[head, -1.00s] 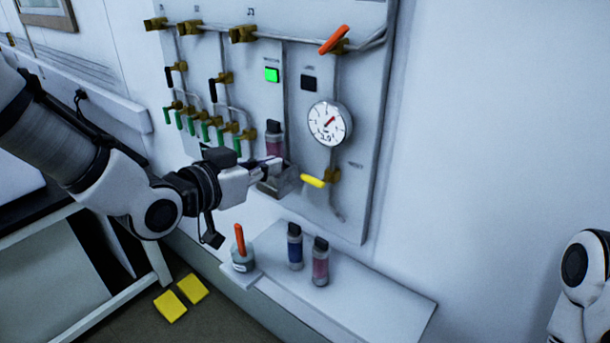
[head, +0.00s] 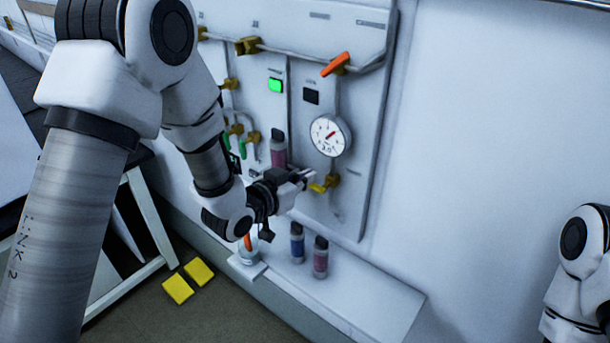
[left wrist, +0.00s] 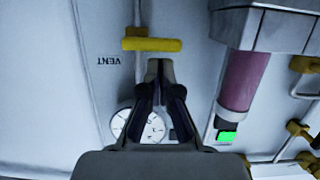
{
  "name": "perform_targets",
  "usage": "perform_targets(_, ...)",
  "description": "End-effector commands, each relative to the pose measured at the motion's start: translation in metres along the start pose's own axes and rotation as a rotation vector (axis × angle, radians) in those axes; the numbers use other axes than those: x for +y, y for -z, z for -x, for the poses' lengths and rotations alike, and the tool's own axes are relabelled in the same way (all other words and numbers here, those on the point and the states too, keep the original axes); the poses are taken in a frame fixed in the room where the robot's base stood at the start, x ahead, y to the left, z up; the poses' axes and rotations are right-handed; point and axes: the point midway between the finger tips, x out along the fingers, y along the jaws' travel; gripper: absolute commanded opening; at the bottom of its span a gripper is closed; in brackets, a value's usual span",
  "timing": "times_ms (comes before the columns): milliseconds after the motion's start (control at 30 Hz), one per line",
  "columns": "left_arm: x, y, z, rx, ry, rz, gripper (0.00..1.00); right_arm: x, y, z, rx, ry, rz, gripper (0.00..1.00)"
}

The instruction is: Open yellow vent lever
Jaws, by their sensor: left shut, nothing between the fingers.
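The yellow vent lever (head: 317,187) sticks out to the left of its brass valve (head: 332,180), below the gauge on the wall panel. In the left wrist view the lever (left wrist: 152,44) lies crosswise beside the printed word VENT. My left gripper (head: 306,177) is shut and empty, with its fingertips close to the lever. In the left wrist view the closed fingertips (left wrist: 160,67) sit just short of the lever. I cannot tell whether they touch. Part of my right arm shows at the right edge of the head view; its gripper is out of frame.
A round gauge (head: 330,135) and an orange lever (head: 336,64) are above the vent valve. A blue bottle (head: 297,243) and another pink bottle (head: 320,258) stand on the shelf (head: 372,298) below. The wall to the right is clear.

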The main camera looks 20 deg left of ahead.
Motion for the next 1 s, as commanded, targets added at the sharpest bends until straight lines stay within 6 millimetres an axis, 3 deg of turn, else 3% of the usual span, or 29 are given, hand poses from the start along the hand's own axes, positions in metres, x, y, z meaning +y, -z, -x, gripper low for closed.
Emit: perform_targets(1000, -0.0024, -0.0082, -0.0016, 0.000, -0.019, 0.079, 0.00, 0.0000, 0.0000, 0.0002, 0.000, 0.000, 0.000, 0.40)
